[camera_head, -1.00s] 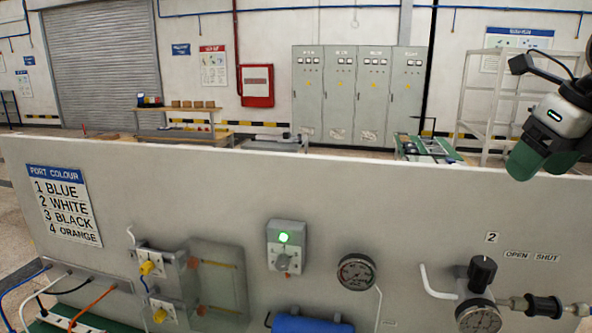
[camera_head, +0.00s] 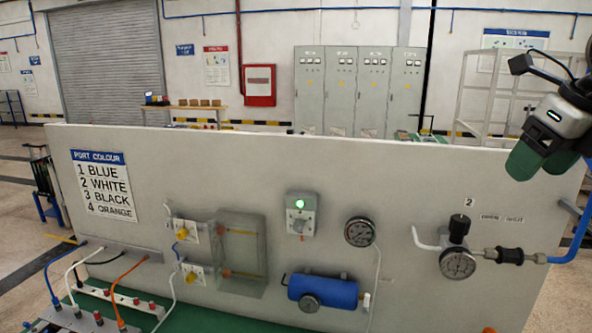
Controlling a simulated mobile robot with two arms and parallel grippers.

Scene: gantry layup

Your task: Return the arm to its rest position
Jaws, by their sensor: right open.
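My right gripper (camera_head: 541,160) shows at the upper right of the head view, in front of the panel's top right corner. It has two green fingers, which are apart with nothing between them. It hangs clear of the panel's fittings. My left gripper is not in view. The grey upright panel (camera_head: 330,175) fills the middle of the view.
The panel carries a box with a lit green lamp (camera_head: 300,203), a gauge (camera_head: 359,232), a blue cylinder (camera_head: 325,291), and a black-knobbed valve (camera_head: 459,227) with a second gauge. Coloured hoses (camera_head: 122,285) run at the lower left. Grey cabinets (camera_head: 357,90) stand far behind.

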